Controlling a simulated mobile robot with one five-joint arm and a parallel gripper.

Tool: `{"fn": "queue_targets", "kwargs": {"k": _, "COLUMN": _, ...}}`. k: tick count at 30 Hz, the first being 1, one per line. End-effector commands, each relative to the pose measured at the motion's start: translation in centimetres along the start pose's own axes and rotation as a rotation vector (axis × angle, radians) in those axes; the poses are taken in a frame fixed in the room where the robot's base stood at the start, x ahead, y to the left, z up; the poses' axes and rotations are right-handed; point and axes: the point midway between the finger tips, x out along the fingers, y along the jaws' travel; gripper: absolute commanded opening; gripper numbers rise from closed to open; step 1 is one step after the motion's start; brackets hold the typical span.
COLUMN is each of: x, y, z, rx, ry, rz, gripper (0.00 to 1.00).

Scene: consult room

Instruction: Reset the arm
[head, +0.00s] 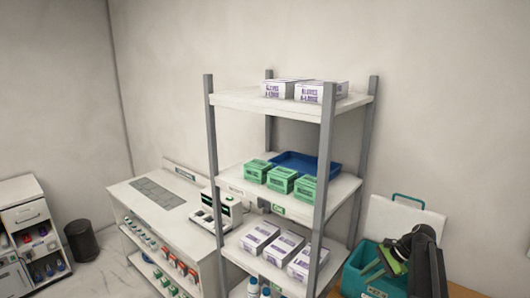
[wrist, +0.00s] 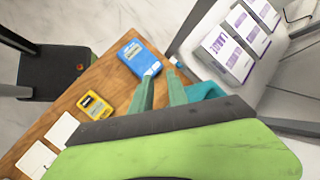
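My arm shows at the lower right of the head view, dark, with green gripper parts. My gripper (wrist: 159,75) shows in the wrist view with two green fingers apart and nothing between them. It also shows in the head view (head: 385,262), in front of a teal bin (head: 358,271). The gripper is over or near the wooden table (wrist: 100,75); its exact height cannot be told. A blue box (wrist: 140,58) and a yellow device (wrist: 95,106) lie on that table, apart from the fingers.
A shelf rack (head: 225,176) stands centre, holding glove boxes (head: 308,92), green boxes (head: 281,180) and a blue tray (head: 315,166). A white counter (head: 125,192) stands left of it. White cards (wrist: 58,130) lie on the table. A dark stool (wrist: 50,75) stands beside it.

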Motion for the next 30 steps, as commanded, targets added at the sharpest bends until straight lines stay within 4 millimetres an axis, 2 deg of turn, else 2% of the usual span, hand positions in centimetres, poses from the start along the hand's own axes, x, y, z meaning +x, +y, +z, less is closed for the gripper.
{"fn": "queue_targets", "kwargs": {"k": 1, "x": 5.7, "y": 2.4, "z": 2.0, "rx": -0.129, "ry": 0.035, "rz": 0.066, "gripper": 0.20}}
{"fn": "queue_targets", "kwargs": {"k": 3, "x": 10.9, "y": 4.8, "z": 4.6, "rx": -0.341, "ry": 0.089, "rz": 0.169, "gripper": 0.20}}
{"fn": "queue_targets", "kwargs": {"k": 6, "x": 17.3, "y": 8.7, "z": 7.9, "rx": -0.657, "ry": 0.155, "rz": 0.325, "gripper": 0.20}}
{"fn": "queue_targets", "kwargs": {"k": 9, "x": 21.5, "y": 12.1, "z": 10.2, "rx": -0.945, "ry": 0.199, "rz": 0.470, "gripper": 0.20}}
{"fn": "queue_targets", "kwargs": {"k": 12, "x": 23.4, "y": 14.0, "z": 11.5, "rx": -1.137, "ry": 0.223, "rz": 0.571, "gripper": 0.20}}
{"fn": "queue_targets", "kwargs": {"k": 15, "x": 24.1, "y": 14.4, "z": 12.4, "rx": -1.224, "ry": 0.231, "rz": 0.618, "gripper": 0.20}}
{"fn": "queue_targets", "kwargs": {"k": 30, "x": 23.8, "y": 14.1, "z": 12.5, "rx": -1.232, "ry": 0.232, "rz": 0.623, "gripper": 0.20}}
